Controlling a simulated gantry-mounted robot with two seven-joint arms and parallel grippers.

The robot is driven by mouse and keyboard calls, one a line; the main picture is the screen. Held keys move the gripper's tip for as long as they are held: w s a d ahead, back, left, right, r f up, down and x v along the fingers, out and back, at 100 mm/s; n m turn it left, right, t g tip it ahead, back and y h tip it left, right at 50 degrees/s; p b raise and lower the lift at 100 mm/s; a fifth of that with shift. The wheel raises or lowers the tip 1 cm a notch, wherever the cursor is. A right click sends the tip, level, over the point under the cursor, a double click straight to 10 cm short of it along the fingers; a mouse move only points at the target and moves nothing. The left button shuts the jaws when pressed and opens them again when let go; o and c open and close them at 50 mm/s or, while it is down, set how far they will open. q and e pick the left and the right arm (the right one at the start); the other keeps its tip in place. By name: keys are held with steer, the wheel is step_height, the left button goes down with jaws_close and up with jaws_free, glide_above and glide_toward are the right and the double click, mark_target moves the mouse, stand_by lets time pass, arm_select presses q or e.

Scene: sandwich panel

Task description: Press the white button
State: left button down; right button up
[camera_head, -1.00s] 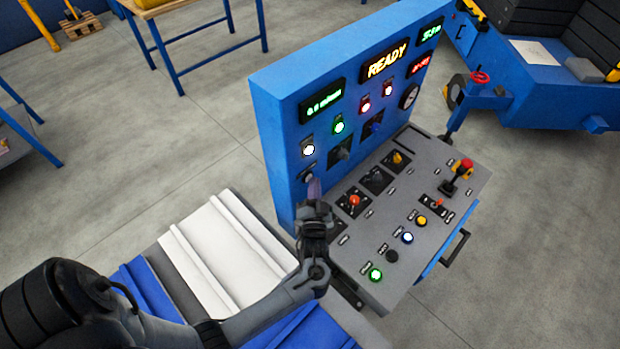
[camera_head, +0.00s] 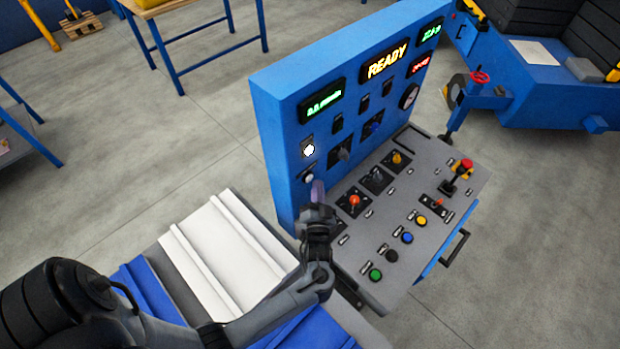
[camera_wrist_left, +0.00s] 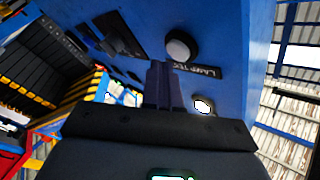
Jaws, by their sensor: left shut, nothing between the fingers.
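The white button (camera_head: 309,178) is a small round button low on the left of the blue upright panel. In the left wrist view, the button (camera_wrist_left: 179,47) has a pale face in a dark collar beside a label that seems to read "LAMP TEST". My left gripper (camera_head: 318,188) is shut and empty, with its purple-grey fingers just right of the button in the head view. In the left wrist view, the fingertips (camera_wrist_left: 161,68) are close to the button; I cannot tell whether they touch. My right gripper is not in view.
A lit white lamp (camera_head: 308,149) sits above the button. The grey console (camera_head: 335,268) carries several knobs and coloured buttons, including a red knob (camera_head: 355,201) and a red-topped lever (camera_head: 463,166). White profiled sheet (camera_head: 222,250) lies left of the console.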

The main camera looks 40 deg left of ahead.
arm_select(q)
steer(key=shift+d, duration=0.1)
steer(key=d, duration=0.5)
stand_by(0.6)
steer(key=shift+f, duration=0.1)
stand_by(0.4)
